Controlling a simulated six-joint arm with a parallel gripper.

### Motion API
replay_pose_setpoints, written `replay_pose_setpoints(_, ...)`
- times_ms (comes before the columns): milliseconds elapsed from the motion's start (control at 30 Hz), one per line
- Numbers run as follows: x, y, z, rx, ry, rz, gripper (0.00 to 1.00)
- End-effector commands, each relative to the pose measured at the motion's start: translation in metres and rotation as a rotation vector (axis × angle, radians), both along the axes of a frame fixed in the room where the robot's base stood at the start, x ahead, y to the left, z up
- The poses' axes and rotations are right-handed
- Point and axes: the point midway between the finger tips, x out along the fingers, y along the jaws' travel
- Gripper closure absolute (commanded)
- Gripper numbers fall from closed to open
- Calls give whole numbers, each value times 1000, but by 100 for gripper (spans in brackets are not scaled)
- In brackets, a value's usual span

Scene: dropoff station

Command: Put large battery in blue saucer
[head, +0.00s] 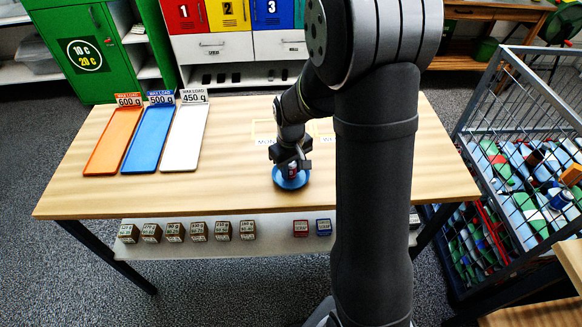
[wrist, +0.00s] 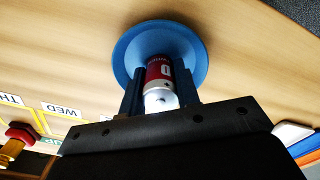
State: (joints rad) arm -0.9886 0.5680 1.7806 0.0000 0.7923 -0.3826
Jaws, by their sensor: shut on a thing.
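The large battery (wrist: 158,77) is a cylinder with a dark red and white wrap and a silver end. My gripper (wrist: 160,92) is shut on it, one finger on each side, in the wrist view. The blue saucer (wrist: 126,50) is round and lies on the wooden table, directly behind the battery in that view. In the head view my gripper (head: 290,165) is low over the blue saucer (head: 303,182), with the battery between its fingers mostly hidden. I cannot tell whether the battery touches the saucer.
Orange (head: 113,140), blue (head: 149,138) and white (head: 185,138) trays lie on the table's left. A shelf (head: 270,243) below the front edge holds several small boxes. A wire cart (head: 500,130) stands at right. In the wrist view, a red-topped object (wrist: 19,133) is at lower left.

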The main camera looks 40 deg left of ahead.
Motion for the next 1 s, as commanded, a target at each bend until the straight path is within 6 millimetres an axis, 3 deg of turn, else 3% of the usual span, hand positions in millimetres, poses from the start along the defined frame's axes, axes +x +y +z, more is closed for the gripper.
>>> replay_pose_setpoints(167, 0, 0, -3, 0, 0, 0, 96)
replay_pose_setpoints(200, 0, 0, -3, 1, 0, 0, 67)
replay_pose_setpoints(300, 0, 0, -3, 1, 0, 0, 49)
replay_pose_setpoints(667, 0, 0, 2, 1, 0, 0, 49)
replay_pose_setpoints(833, 1, 1, 27, 5, -3, 0, 49)
replay_pose_setpoints(1000, 1, 1, 65, 5, -3, 0, 49)
